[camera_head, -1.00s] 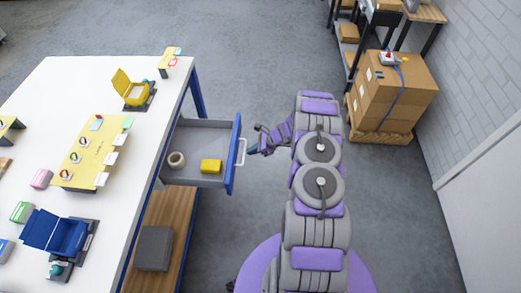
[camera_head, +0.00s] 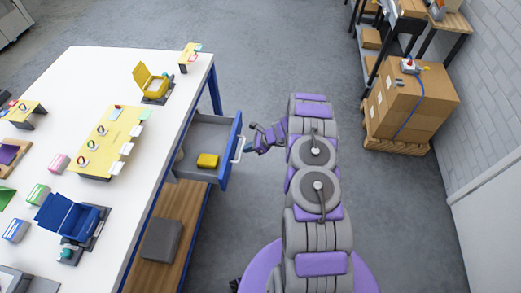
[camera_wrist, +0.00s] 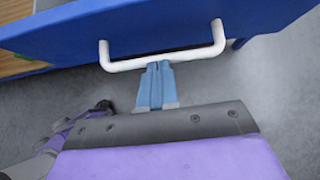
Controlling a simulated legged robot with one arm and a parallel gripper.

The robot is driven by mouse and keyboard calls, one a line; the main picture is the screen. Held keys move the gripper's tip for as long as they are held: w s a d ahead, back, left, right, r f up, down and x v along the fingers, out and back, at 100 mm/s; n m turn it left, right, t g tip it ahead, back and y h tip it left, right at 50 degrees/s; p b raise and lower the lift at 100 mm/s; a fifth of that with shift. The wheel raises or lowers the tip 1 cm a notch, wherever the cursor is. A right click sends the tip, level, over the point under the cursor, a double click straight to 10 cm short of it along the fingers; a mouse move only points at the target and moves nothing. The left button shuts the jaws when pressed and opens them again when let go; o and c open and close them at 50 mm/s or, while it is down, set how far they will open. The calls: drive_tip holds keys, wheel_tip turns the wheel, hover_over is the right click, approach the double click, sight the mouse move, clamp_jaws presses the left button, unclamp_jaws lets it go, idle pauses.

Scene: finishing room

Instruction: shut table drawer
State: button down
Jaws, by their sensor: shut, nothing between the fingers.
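The table drawer (camera_head: 225,152) is part-way open, its blue front sticking out from the right side of the white table (camera_head: 140,62). A yellow block (camera_head: 207,160) lies inside it. The drawer's white handle (camera_head: 239,149) also shows in the wrist view (camera_wrist: 160,61), above my fingertips. My gripper (camera_head: 249,148) is shut and empty, just outside the drawer front. In the wrist view my blue fingers (camera_wrist: 158,66) are together, with their tips at the middle of the handle bar; I cannot tell whether they touch it.
A wooden shelf (camera_head: 182,205) with a grey box (camera_head: 161,240) is under the table. Cardboard boxes (camera_head: 412,103) on a pallet (camera_head: 395,143) stand at right by the wall. The floor between is clear.

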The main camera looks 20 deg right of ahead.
hover_over(206, 150)
drive_tip(key=shift+s+d+b, duration=0.15)
drive_tip(key=shift+d+b, duration=0.1)
drive_tip(key=shift+b, duration=0.15)
drive_tip(key=shift+a, duration=0.15)
drive_tip(key=shift+a+r, duration=0.1)
